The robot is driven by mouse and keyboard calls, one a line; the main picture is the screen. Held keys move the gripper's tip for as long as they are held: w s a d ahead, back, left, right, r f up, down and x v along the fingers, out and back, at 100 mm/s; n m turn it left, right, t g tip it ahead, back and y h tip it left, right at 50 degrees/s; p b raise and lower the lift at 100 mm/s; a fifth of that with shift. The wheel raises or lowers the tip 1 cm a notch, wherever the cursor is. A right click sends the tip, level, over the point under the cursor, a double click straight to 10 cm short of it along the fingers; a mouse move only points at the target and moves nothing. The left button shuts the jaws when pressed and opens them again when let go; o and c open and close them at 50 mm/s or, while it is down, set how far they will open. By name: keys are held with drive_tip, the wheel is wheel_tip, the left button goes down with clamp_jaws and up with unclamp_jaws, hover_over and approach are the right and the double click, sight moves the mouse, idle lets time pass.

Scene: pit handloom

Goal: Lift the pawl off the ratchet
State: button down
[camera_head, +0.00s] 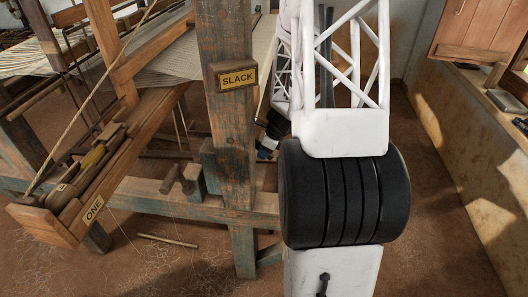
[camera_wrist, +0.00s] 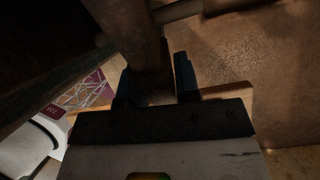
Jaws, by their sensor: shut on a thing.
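My gripper (camera_wrist: 156,80) shows in the wrist view with its two dark fingers on either side of a dark wooden bar. The bar, seemingly the pawl (camera_wrist: 146,45), runs from the top of the view down between the fingers, and my gripper is shut on it. The picture is dim, and the ratchet cannot be made out. In the head view my gripper (camera_head: 264,152) is small, low behind the loom post, and partly hidden by my own arm. The pawl and ratchet are not clear there.
The upright loom post (camera_head: 227,135) carries a SLACK sign (camera_head: 237,77) close to my arm. A lower rail (camera_head: 150,198) crosses to the left. A wooden beam marked ONE (camera_head: 93,210) stands at front left. A plastered ledge (camera_head: 460,140) runs along the right, with open floor before it.

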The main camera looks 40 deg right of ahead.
drive_tip(key=shift+r, duration=0.15)
drive_tip(key=shift+s+d+r, duration=0.15)
drive_tip(key=shift+d, duration=0.05)
drive_tip(key=c, duration=0.8)
unclamp_jaws()
drive_tip(key=shift+c, duration=0.2)
drive_tip(key=shift+r, duration=0.1)
drive_tip(key=shift+s+d+r, duration=0.25)
drive_tip(key=shift+r, duration=0.25)
drive_tip(key=s+d, duration=0.7)
drive_tip(key=d, duration=0.2)
drive_tip(key=shift+s, duration=0.3)
